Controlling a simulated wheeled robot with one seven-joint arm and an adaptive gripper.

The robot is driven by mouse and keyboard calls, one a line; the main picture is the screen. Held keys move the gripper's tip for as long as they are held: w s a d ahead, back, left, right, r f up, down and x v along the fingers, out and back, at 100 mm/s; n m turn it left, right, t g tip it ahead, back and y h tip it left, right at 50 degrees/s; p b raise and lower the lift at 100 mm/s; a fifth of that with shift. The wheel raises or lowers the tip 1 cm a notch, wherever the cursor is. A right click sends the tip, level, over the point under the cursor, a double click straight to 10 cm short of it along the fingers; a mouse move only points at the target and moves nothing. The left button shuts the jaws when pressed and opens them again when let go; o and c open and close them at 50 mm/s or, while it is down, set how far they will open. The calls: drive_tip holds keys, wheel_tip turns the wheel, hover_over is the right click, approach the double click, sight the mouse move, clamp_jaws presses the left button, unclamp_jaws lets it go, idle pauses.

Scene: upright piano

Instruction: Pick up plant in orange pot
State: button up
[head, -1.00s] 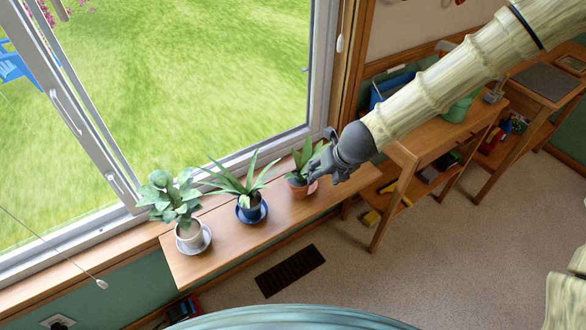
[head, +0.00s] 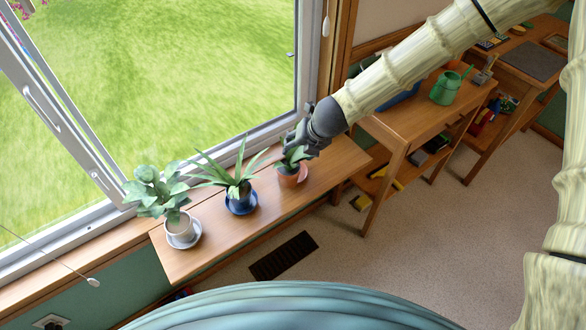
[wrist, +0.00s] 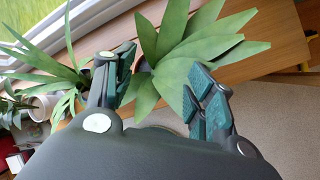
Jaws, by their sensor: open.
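The plant in the orange pot (head: 292,176) stands upright on the wooden window shelf, the rightmost of three potted plants. My gripper (head: 293,146) is over it in the head view, covering part of its leaves. In the wrist view, my gripper (wrist: 165,98) is open, its fingers spread with the plant's broad green leaves (wrist: 185,45) in front of and between them. The orange pot is mostly hidden by leaves and gripper in the wrist view. I cannot tell whether the fingers touch the leaves.
A spiky plant in a blue pot (head: 240,200) stands just left, and a leafy plant in a white pot (head: 180,230) stands farther left. The window lies behind the shelf (head: 215,243). A wooden desk with a green watering can (head: 446,88) is to the right.

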sight(291, 163)
drive_tip(key=shift+x, duration=2.45)
drive_tip(key=shift+d, duration=0.1)
drive_tip(key=shift+c, duration=0.3)
clamp_jaws()
